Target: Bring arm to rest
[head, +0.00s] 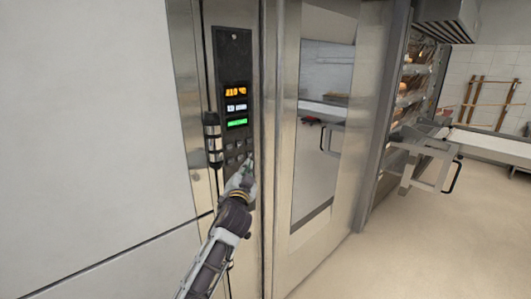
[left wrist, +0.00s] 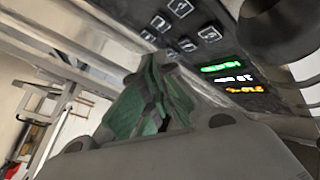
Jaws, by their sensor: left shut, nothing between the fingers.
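My left gripper (head: 246,166) is shut and empty. Its fingertips are at the lower buttons of the oven's dark control panel (head: 233,62); I cannot tell whether they touch. In the left wrist view the shut fingers (left wrist: 152,98), with green pads, point toward the button rows (left wrist: 185,25). The panel shows orange, white and green lit displays (head: 236,105). My left arm (head: 213,262) reaches up from the bottom of the head view. My right gripper is not in view.
A dark cylindrical handle (head: 212,140) stands out just left of the panel. The oven door with a tall window (head: 322,130) is to the right. Further right are a rack of bread (head: 415,85) and a frame with a black handle (head: 436,168). The floor (head: 390,250) at front right is clear.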

